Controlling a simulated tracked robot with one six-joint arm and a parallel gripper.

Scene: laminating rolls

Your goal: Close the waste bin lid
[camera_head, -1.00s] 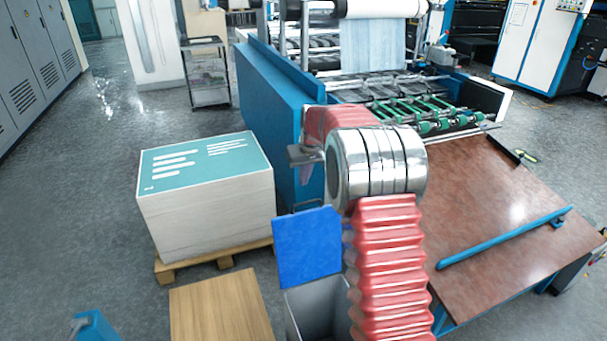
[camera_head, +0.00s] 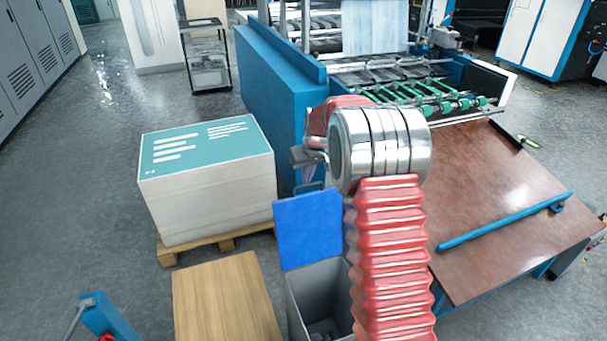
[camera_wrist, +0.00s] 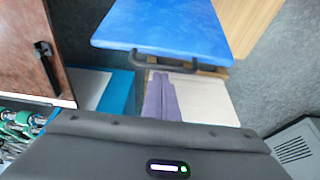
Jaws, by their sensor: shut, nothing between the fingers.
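The grey waste bin (camera_head: 298,300) stands low in the middle of the head view, left of my red arm. Its blue lid (camera_head: 308,230) stands open, nearly upright at the bin's far side. In the wrist view the lid (camera_wrist: 165,25) fills the top, with a dark bar handle (camera_wrist: 190,67) along its near edge. My gripper (camera_wrist: 160,78) is shut and empty, its fingertips close to the handle; I cannot tell if they touch. In the head view my gripper (camera_head: 299,157) is above the lid's upper edge, partly hidden by my arm.
A wooden-topped block (camera_head: 225,300) stands left of the bin. A pallet stack with a teal top (camera_head: 205,185) is behind it. The blue machine (camera_head: 265,95) stands behind the lid; its brown table (camera_head: 500,210) is right of my arm. Open floor lies at left.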

